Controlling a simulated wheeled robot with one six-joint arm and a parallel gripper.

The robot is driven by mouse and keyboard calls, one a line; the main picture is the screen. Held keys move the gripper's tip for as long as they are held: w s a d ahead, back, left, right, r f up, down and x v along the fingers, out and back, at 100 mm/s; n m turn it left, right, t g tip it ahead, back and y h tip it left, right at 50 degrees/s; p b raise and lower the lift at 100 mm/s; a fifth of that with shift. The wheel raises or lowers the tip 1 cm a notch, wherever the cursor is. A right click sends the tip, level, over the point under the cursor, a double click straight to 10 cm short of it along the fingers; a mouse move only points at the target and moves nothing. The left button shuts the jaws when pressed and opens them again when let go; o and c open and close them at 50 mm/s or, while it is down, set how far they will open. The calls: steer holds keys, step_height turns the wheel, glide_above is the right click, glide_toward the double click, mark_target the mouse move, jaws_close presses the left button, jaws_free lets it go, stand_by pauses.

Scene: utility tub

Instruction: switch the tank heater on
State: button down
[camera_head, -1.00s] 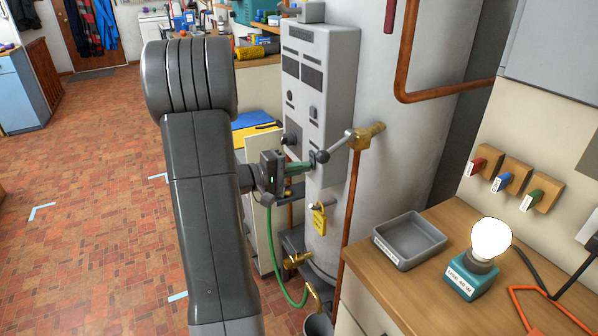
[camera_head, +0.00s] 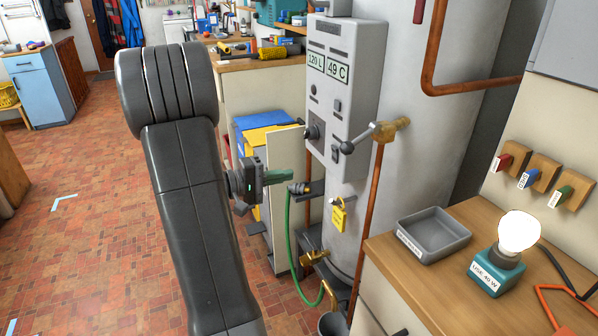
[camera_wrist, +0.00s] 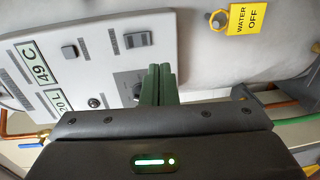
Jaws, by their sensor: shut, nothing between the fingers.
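The heater's grey control box (camera_head: 358,85) is fixed to the front of the large pale tank (camera_head: 408,75). Two displays are lit, reading 120 L (camera_head: 316,64) and 49 C (camera_head: 337,70). Below them are a small round part, a small switch (camera_head: 337,105), a dark round knob (camera_head: 316,131) and a lower switch (camera_head: 336,152). The wrist view shows the box sideways, with two switches (camera_wrist: 135,40) and the knob partly behind my fingers. My gripper (camera_head: 288,175) is shut and empty, its green fingertips (camera_wrist: 158,70) apart from the box, lower left of it in the head view.
A yellow WATER OFF tag (camera_head: 338,217) hangs below. A green hose (camera_head: 288,240) loops beside the tank. A grey tray (camera_head: 435,235) and lit bulb (camera_head: 518,231) stand on the right counter.

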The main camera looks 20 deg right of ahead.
steer(key=shift+s+a+f, duration=0.1)
steer(key=shift+a, duration=0.55)
steer(key=shift+s+a+f, duration=0.1)
steer(key=shift+a, duration=0.55)
steer(key=shift+d, duration=0.1)
steer(key=w+d+r+p, duration=0.1)
steer(key=d+p, duration=0.3)
steer(key=d, duration=0.5)
steer(key=shift+w+r, duration=0.15)
steer(key=shift+r, duration=0.75)
steer(key=shift+a+f, duration=0.1)
steer(key=shift+a, duration=0.65)
